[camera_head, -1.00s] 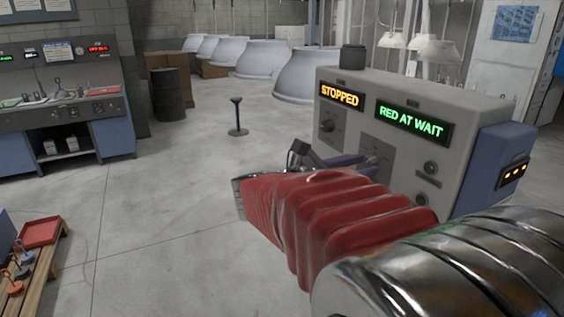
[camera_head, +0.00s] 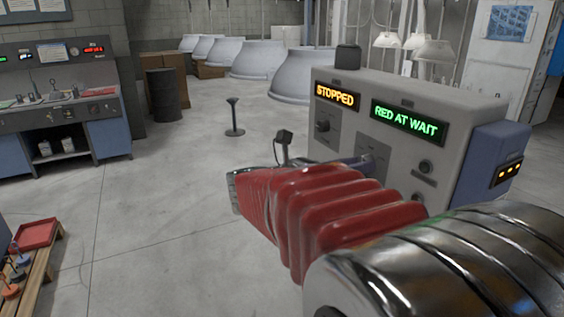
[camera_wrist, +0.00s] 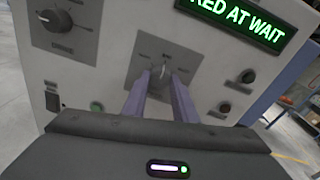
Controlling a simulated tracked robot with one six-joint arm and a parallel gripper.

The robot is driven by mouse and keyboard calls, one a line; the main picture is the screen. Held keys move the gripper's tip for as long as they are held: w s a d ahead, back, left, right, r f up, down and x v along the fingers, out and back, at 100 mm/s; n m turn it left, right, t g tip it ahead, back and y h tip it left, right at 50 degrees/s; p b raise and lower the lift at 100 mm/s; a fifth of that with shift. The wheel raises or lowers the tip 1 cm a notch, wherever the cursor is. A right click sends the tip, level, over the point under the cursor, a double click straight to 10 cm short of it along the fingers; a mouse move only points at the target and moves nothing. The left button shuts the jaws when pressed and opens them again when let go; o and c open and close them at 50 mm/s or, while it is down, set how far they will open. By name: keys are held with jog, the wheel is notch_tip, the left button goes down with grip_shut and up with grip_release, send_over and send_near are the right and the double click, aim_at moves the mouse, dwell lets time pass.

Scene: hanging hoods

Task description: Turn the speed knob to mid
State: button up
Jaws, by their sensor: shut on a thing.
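A grey control cabinet (camera_head: 465,115) has a lit orange "STOPPED" display and a green "RED AT WAIT" display. In the wrist view, a small light knob (camera_wrist: 160,73) sits on the dark middle plate (camera_wrist: 183,58). My gripper (camera_wrist: 161,82) is shut on this knob, with one purple-grey finger on each side. A second, larger dark knob (camera_wrist: 55,20) with scale marks is on the left plate; it also shows in the head view (camera_head: 323,126). The plate lettering is too small to read. In the head view my red-sleeved arm hides the lower front of the cabinet.
Round buttons (camera_wrist: 247,76) are to the right of the middle plate. A green button (camera_wrist: 97,106) is at its lower left. A thin black post (camera_head: 234,117) stands on the floor left of the cabinet, with open floor around it. A workbench (camera_head: 60,115) is far left.

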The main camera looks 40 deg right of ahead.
jog(key=shift+w+r, duration=0.1)
jog(key=shift+w, duration=0.1)
jog(key=o, duration=0.8)
jog(key=shift+o, duration=1.2)
jog(key=shift+a, duration=0.15)
jog(key=f+v, duration=0.1)
jog(key=v, duration=1.2)
jog(key=shift+a+r, duration=0.3)
jog(key=shift+r, duration=0.05)
